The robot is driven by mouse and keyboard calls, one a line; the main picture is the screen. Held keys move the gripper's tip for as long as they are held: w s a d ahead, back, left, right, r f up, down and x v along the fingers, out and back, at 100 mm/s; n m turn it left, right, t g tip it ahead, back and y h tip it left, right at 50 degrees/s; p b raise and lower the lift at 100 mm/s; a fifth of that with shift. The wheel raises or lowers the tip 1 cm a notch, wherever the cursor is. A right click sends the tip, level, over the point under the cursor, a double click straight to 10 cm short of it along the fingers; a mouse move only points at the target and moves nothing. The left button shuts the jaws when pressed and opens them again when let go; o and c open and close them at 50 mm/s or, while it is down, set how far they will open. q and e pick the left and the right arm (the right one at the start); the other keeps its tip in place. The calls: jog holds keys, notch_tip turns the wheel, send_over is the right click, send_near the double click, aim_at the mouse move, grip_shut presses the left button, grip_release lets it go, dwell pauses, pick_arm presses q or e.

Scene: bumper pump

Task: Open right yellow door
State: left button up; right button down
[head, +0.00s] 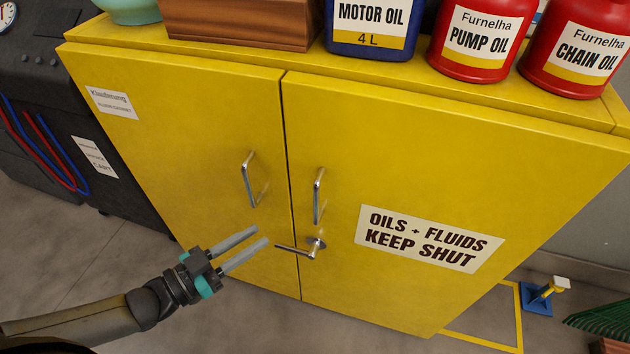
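The right yellow door (400,150) is closed, flush with the left yellow door (190,120). It carries a vertical metal handle (319,196) near the center seam and an "OILS + FLUIDS KEEP SHUT" label (430,239). Below the handle, a metal lever latch (300,249) lies roughly level, its end reaching left across the seam. The left door has its own handle (250,180). My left gripper (262,236) is open and empty, its two fingers apart, in front of the left door just left of the lever's end. My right gripper is not in view.
A wooden box (240,22), a blue motor oil can (370,28) and red oil containers (480,38) stand on the cabinet top. A dark machine (75,110) with hoses is at left. A blue-and-yellow object (538,298) and green rake head (605,318) lie at lower right.

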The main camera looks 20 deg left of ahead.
aim_at(314, 199)
pick_arm(q)
jog(key=shift+h, duration=0.4)
jog(key=x, duration=0.5)
jog(key=r+b+x, duration=0.1)
jog(key=x, duration=0.4)
jog(key=r+b+x, duration=0.1)
jog(key=x, duration=0.4)
jog(key=shift+d+r, duration=0.2)
jog(key=shift+d, duration=0.15)
jog(key=shift+c, duration=0.2)
jog(key=shift+s, duration=0.1)
grip_shut()
